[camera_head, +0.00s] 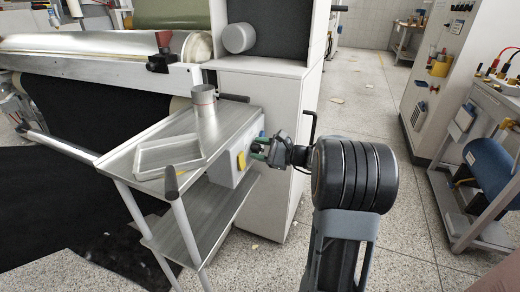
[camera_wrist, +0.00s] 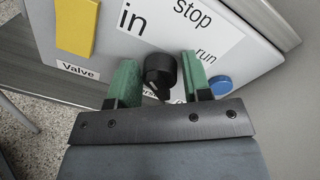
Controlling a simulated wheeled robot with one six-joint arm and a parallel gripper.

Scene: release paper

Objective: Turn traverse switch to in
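The traverse switch (camera_wrist: 160,72) is a black round knob on a light grey panel in the wrist view. Its narrow pointer part faces down in the picture, away from the word "in" on the white label (camera_wrist: 140,28). Lettering below the knob is mostly hidden by my gripper. My gripper (camera_wrist: 158,60) has its green fingers apart, one on each side of the knob. I cannot tell whether either finger touches it. In the head view my gripper (camera_head: 259,149) is at the face of the control box (camera_head: 228,172); the knob is hard to make out there.
A yellow part (camera_wrist: 75,25) above a "Valve" label and a blue button (camera_wrist: 220,85) flank the knob. The box hangs under a metal table (camera_head: 228,127) holding a tray (camera_head: 170,155) and metal cup (camera_head: 204,100). A white cabinet (camera_head: 262,88) stands close behind.

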